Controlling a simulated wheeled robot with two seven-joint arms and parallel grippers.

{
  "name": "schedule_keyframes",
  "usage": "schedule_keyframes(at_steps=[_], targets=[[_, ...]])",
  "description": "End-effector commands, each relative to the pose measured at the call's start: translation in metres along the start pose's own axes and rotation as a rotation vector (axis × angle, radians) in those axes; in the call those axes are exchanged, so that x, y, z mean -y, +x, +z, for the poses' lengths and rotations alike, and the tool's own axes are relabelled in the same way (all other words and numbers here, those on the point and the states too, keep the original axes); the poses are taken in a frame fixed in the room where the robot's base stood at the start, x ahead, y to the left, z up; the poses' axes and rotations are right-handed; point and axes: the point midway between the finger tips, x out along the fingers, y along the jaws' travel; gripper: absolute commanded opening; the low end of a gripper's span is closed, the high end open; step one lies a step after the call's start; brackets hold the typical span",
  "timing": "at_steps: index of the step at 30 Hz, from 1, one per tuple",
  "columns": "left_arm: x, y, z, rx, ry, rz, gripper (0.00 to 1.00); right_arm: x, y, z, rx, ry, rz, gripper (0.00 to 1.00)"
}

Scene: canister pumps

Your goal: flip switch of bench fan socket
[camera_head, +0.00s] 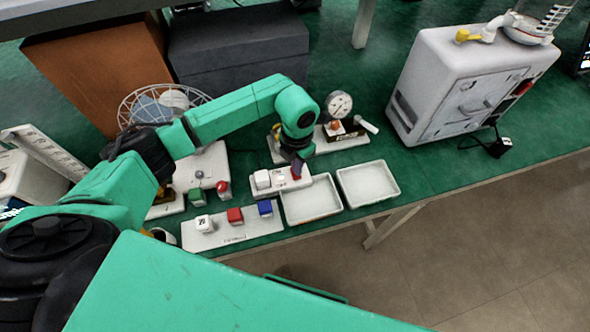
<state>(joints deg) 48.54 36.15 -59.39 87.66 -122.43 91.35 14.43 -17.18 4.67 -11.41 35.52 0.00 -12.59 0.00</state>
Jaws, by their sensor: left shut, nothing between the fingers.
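A white socket strip (265,190) lies on the green bench, just behind the left shallow tray. It carries a white block (262,179) like a plug and small red parts near its right end. My left gripper (297,169) points down at the right end of this strip, is shut and empty, and hides part of it. I cannot tell whether it touches the strip or how the switch is set. The fan with a round wire cage (135,97) stands at the back left, partly behind my left arm. My right gripper is not in view.
Two white shallow trays (365,203) lie right of the strip. A panel with white, red and blue blocks (245,237) lies in front. A gauge stand (339,106) is close behind my gripper. A large white machine (420,85) stands right. Bench between is clear.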

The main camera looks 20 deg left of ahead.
Motion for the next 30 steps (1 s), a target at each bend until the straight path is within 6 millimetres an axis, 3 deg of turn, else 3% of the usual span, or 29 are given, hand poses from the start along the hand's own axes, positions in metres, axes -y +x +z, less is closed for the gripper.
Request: schedule_keyframes(at_steps=[30], targets=[[0.0, 0.016, 0.0, 0.0, 0.0, 0.0, 0.0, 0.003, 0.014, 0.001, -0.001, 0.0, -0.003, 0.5]])
